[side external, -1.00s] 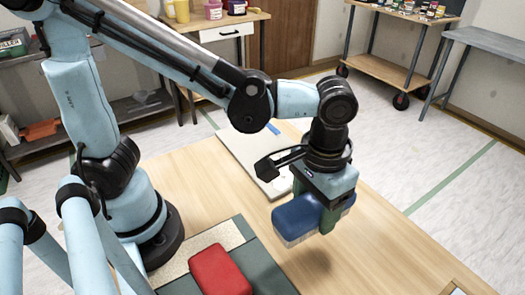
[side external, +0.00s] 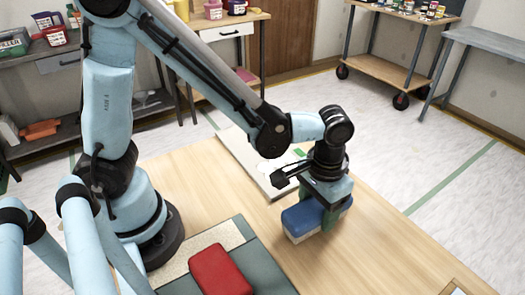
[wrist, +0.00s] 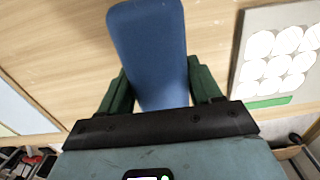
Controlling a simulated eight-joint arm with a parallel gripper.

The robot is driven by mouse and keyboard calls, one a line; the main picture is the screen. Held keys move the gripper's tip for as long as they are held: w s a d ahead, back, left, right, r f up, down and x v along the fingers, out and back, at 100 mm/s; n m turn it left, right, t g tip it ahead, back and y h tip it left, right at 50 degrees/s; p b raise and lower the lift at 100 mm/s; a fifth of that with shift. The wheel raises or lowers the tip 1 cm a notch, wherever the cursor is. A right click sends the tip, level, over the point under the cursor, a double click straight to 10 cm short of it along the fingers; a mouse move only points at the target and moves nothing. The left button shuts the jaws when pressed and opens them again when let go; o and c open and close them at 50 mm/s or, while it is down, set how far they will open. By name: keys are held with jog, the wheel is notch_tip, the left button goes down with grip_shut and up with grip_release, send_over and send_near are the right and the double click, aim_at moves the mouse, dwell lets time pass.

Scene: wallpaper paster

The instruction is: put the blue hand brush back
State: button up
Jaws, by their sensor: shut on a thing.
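The blue hand brush (side external: 298,222) has a blue body with a pale underside. My gripper (side external: 328,214) is shut on it, with dark green fingers on both sides. In the wrist view, the blue brush (wrist: 150,45) runs up the picture between the two fingers (wrist: 160,88). The brush is low over the bare wooden table (side external: 375,240), roughly level. I cannot tell whether its underside touches the wood.
A red block-like object (side external: 218,272) lies on a dark grey and beige mat (side external: 262,262) at the front left. A pale board with white round shapes (wrist: 275,62) lies behind the brush.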

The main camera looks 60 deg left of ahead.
aim_at(317, 205)
jog(key=shift+f, duration=0.1)
jog(key=shift+f, duration=0.35)
jog(key=o, duration=1.1)
notch_tip(317, 205, up, 12)
jog(key=a+t, duration=0.2)
jog(key=a, duration=0.3)
jog(key=s+a+t, duration=0.1)
jog(key=a+t, duration=0.1)
jog(key=a, duration=0.3)
jog(key=s+a+t, duration=0.1)
jog(key=a+t, duration=0.2)
jog(key=a, duration=0.1)
jog(key=shift+s+a+r, duration=0.1)
jog(key=shift+a, duration=0.3)
